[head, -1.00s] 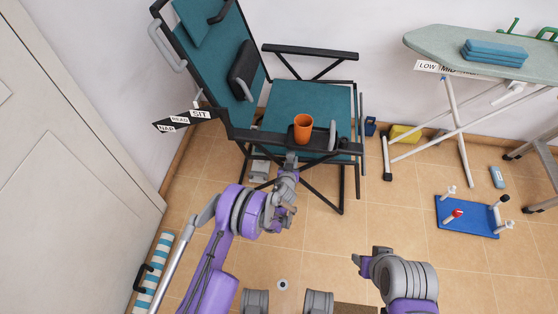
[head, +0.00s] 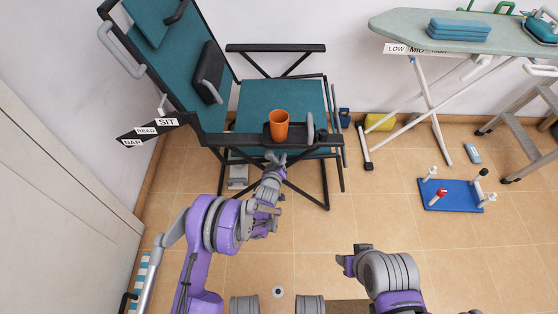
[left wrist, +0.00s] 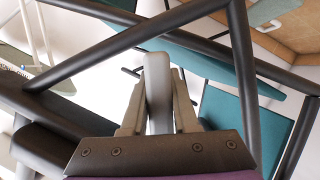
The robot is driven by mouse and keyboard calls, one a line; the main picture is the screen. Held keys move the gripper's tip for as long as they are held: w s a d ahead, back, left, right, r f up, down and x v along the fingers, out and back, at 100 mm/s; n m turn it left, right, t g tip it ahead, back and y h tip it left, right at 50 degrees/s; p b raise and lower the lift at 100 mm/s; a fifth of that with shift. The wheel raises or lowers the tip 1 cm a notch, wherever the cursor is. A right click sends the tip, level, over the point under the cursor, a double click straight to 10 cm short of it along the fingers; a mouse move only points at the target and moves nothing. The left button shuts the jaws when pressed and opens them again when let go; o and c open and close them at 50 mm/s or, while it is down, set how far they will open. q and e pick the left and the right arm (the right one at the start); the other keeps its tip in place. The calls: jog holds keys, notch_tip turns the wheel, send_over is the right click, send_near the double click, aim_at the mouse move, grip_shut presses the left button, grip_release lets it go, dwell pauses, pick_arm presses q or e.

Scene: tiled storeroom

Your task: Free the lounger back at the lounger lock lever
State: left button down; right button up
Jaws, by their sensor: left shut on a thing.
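The lounger has a teal back (head: 165,62) leaning at the left and a teal seat (head: 270,103). A label strip (head: 160,128) with SIT, READ and NAP runs beside the back; a small grey pointer stands by SIT. My left gripper (head: 275,160) is at the near armrest, just below the orange cup.
An orange cup (head: 279,125) stands in a dark tray on the near armrest, beside a grey upright handle (head: 310,127). An ironing board (head: 400,24) stands at the right, with a blue pegged board (head: 450,195) on the floor. The floor at centre right is free.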

pick_arm(q)
jog(key=c, duration=0.7)
grip_release()
jog(key=p+v, duration=0.1)
jog(key=v, duration=0.9)
jog(key=shift+s+r+p, duration=0.25)
jog(key=shift+s+p, duration=0.1)
